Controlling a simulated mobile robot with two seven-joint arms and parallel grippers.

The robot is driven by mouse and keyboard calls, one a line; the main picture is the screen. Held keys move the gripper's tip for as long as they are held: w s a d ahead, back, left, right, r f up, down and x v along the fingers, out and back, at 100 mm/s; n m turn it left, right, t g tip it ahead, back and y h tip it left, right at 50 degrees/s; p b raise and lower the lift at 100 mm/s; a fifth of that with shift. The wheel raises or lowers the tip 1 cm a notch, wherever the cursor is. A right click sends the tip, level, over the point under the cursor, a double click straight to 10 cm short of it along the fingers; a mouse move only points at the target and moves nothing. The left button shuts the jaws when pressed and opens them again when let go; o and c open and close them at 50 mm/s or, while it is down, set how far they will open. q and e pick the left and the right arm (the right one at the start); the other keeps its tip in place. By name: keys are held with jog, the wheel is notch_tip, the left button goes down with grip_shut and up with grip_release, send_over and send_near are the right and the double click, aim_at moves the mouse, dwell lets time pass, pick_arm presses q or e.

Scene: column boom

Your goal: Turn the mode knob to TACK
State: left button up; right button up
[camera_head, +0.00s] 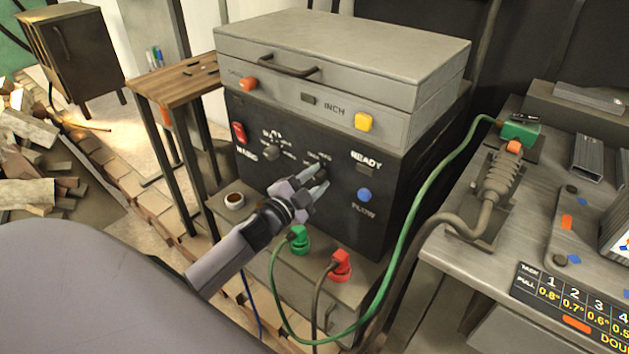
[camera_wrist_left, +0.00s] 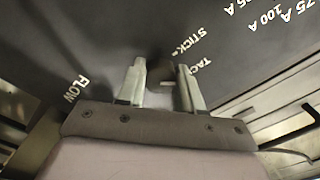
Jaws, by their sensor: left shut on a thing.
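The dark mode knob (camera_head: 320,173) is on the black front panel of the welding machine (camera_head: 330,213), mostly hidden by my fingers in the head view. My left gripper (camera_head: 313,184) reaches it from the lower left and is shut on it. In the left wrist view, the knob (camera_wrist_left: 160,70) sits between the fingertips of my left gripper (camera_wrist_left: 161,72). The labels STICK and TACK show just right of the knob there. I cannot tell for sure which label the knob points to. My right gripper is out of view.
Another knob (camera_head: 270,153), a red switch (camera_head: 239,132) and a blue button (camera_head: 364,195) are on the same panel. Green (camera_head: 299,238) and red (camera_head: 340,266) plugs with cables stand below. A workbench (camera_head: 470,255) is at right.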

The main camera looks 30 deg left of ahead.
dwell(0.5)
pick_arm(q)
jog(key=o, duration=1)
jog(key=shift+o, duration=0.2)
jog(key=shift+s, duration=0.1)
jog(key=s, duration=0.7)
jog(key=shift+a, duration=0.25)
jog(key=shift+f, duration=0.1)
jog(key=s+d+f+n+g+p, duration=0.3)
jog(key=s+d+n+g+p, duration=0.1)
jog(key=s+d, duration=0.3)
jog(key=s+d+f+n+g+h+p, duration=0.1)
jog(key=s+d+f+n+g+p, duration=0.2)
jog(key=s+d, duration=0.4)
jog(key=s+n+p, duration=0.1)
jog(key=s+p, duration=0.1)
jog(key=s, duration=0.3)
jog(key=shift+s+d+n+g, duration=0.2)
jog(key=shift+d+n+g, duration=0.2)
